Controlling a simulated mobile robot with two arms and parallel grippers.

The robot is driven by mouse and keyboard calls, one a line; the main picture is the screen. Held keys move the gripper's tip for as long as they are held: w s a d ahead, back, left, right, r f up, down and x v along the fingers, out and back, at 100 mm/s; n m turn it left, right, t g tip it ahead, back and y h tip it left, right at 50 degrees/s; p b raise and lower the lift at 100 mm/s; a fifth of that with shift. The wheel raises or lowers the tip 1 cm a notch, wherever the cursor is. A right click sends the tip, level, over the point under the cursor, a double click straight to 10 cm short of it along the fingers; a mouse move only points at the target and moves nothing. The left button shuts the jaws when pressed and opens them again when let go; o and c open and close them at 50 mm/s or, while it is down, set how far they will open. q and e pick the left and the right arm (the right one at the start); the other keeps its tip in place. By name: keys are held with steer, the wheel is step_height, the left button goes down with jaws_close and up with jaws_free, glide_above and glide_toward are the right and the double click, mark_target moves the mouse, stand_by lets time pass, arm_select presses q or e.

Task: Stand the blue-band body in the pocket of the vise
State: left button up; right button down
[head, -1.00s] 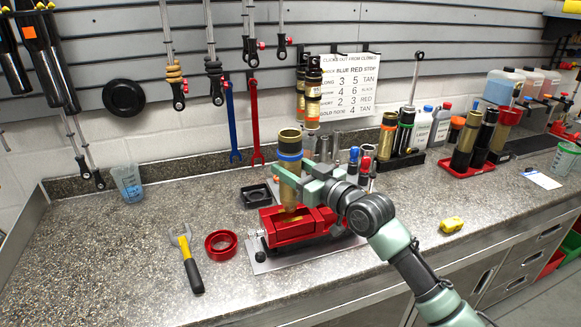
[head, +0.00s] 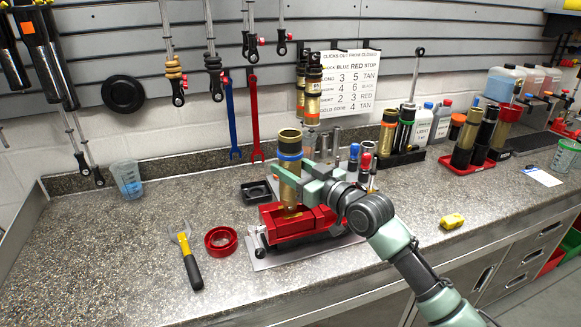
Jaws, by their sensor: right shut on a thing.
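The blue-band body (head: 289,182) is a gold cylinder with a blue ring near its top. It stands about upright over the red vise (head: 298,226). Its lower end is at the vise jaws; I cannot tell whether it is inside the pocket or just above it. My right gripper (head: 304,183) is shut on the body from its right side, below the blue ring. The fingers hide part of the body. My left gripper is not in view.
Several small bottles and tubes stand behind my right gripper. The left counter is mostly clear.

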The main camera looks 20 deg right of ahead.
steer(key=shift+f+b, duration=0.95)
steer(key=shift+f, duration=0.45)
steer(key=c, duration=0.6)
jaws_free()
steer(key=shift+f, duration=0.2)
steer(key=shift+b+v, duration=1.05)
steer(key=shift+v, duration=2.9)
steer(key=shift+r, duration=0.15)
